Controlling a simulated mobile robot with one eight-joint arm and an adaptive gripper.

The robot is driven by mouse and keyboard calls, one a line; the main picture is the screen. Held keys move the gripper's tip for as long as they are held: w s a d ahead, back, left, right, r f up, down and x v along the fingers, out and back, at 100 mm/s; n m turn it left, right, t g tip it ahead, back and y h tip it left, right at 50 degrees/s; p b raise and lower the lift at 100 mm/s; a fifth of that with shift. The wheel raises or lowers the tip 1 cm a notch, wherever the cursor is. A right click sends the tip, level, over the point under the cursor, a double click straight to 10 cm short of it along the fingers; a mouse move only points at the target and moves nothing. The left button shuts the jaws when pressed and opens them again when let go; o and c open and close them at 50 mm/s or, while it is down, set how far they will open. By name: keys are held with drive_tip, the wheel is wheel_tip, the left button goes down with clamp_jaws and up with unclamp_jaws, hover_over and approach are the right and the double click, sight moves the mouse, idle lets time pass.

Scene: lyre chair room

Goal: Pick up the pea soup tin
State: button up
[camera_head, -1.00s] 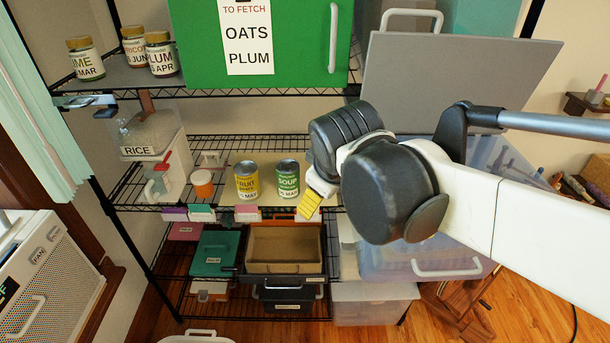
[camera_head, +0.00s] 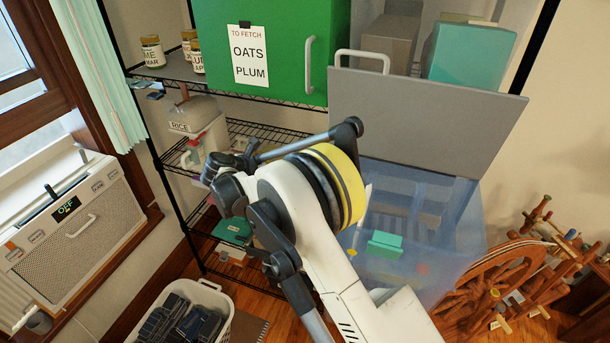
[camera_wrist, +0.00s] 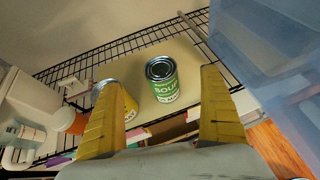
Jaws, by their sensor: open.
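The pea soup tin (camera_wrist: 162,82) is green with a white-lettered SOUP label and a silver lid. It stands upright on a light board on the wire shelf. In the wrist view it appears between my two yellow fingers, a little beyond their tips and apart from them. My gripper (camera_wrist: 160,100) is open and empty. A yellow tin (camera_wrist: 130,105) stands left of the soup tin, partly hidden behind my left finger. In the head view my arm hides both tins and my fingertips.
A rice container (camera_head: 195,125) stands at the shelf's left end. An orange-lidded tub (camera_wrist: 70,121) is left of the tins. Translucent bins (camera_wrist: 265,45) bound the right side. A green box (camera_head: 290,85) sits on the shelf above.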

drive_tip(key=x, duration=0.3)
drive_tip(key=f+b+x, duration=0.1)
drive_tip(key=x, duration=0.7)
drive_tip(key=shift+s+a+f, duration=0.2)
drive_tip(key=shift+a, duration=0.1)
drive_tip(key=shift+s+r, duration=0.1)
drive_tip(key=shift+c, duration=1.3)
drive_tip(key=c, duration=1.3)
